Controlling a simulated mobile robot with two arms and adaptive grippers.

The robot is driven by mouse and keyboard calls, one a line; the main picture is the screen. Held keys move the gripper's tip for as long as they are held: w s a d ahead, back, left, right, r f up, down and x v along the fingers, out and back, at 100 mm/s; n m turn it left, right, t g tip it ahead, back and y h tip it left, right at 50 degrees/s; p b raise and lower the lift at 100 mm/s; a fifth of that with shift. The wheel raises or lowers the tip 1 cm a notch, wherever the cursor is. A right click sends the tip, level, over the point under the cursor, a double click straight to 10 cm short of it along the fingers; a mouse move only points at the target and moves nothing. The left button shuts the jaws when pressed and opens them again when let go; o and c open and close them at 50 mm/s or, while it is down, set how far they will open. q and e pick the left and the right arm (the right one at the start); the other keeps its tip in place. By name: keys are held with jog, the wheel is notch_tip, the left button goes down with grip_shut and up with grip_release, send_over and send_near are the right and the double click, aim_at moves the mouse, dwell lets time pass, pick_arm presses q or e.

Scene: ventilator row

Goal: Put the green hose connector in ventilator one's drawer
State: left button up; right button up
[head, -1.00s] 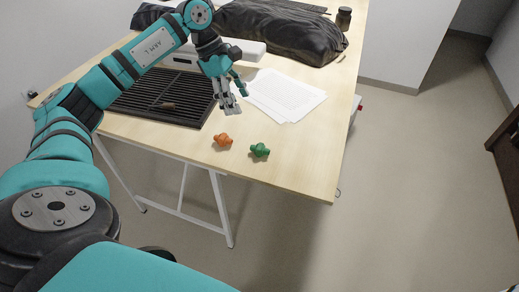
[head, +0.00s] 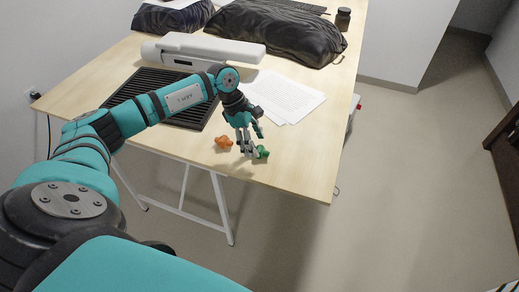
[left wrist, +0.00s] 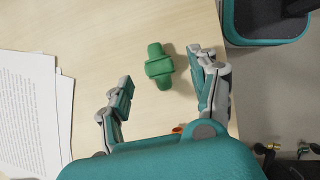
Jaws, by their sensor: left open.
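The green hose connector (head: 263,153) lies on the wooden table near its front edge, partly hidden by my left gripper in the head view. My left gripper (head: 251,153) is open and low over the table, right at the connector. In the left wrist view, the green connector (left wrist: 159,66) lies on the bare tabletop between and slightly beyond the spread fingers of the left gripper (left wrist: 160,70). The fingers look apart from it. No ventilator or drawer can be made out in these views. My right gripper is not in view.
An orange connector (head: 223,142) lies just left of the gripper. Papers (head: 283,97), a black slatted tray (head: 130,92), a white device (head: 203,50) and a dark bag (head: 275,32) lie farther back. The table (head: 300,160) is clear at its front right corner.

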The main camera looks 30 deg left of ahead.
aim_at(258, 148)
pick_arm(q)
jog(key=shift+x, duration=1.55)
jog(key=c, duration=1)
jog(key=shift+r, duration=0.1)
jog(key=shift+r, duration=0.15)
